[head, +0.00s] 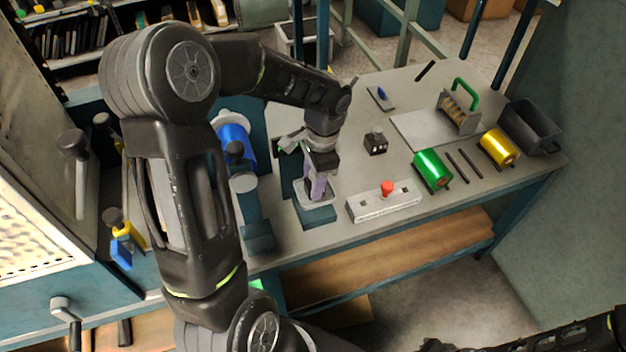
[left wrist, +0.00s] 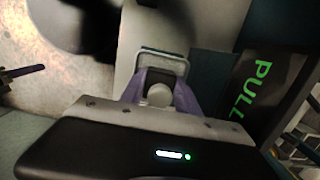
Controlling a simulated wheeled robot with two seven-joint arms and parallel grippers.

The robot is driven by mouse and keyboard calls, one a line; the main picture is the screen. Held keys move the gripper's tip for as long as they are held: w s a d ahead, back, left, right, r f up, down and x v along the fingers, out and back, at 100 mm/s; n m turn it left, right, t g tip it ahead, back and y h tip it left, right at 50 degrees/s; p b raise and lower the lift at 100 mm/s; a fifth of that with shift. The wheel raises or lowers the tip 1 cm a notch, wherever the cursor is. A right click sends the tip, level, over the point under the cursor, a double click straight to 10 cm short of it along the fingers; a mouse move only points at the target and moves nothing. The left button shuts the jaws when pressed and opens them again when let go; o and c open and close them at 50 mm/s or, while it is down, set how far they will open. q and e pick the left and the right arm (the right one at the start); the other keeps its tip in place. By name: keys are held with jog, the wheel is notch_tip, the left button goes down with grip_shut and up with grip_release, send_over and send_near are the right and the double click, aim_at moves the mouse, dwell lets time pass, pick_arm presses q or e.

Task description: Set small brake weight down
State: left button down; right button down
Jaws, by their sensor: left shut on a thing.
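My left gripper (head: 318,188) points down with its purple fingers over a small pale-rimmed tray (head: 329,204) on a teal base. In the left wrist view, the purple fingers (left wrist: 160,96) are shut on a small pale round-topped piece (left wrist: 159,94), which I take to be the small brake weight. The tray's rim (left wrist: 164,55) shows just beyond the fingers. The fingers hide the piece in the head view, and I cannot tell whether its underside touches the tray. Part of my right arm (head: 440,345) shows at the bottom right; its finger state is unclear.
On the grey bench (head: 350,98) are a black block with a knob (head: 375,142), a grey box with a red button (head: 386,200), green (head: 432,169) and yellow (head: 498,147) foil rolls and a black bin (head: 530,127). A blue roll (head: 237,145) stands close left.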

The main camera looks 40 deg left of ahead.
pick_arm(q)
jog(key=c, duration=1.2)
grip_release()
jog(key=shift+f, duration=0.1)
jog(key=shift+o, duration=0.2)
jog(key=r, duration=0.8)
jog(key=w+d+r, duration=0.1)
jog(key=r, duration=0.3)
jog(key=shift+w+r, duration=0.1)
jog(key=shift+a, duration=0.1)
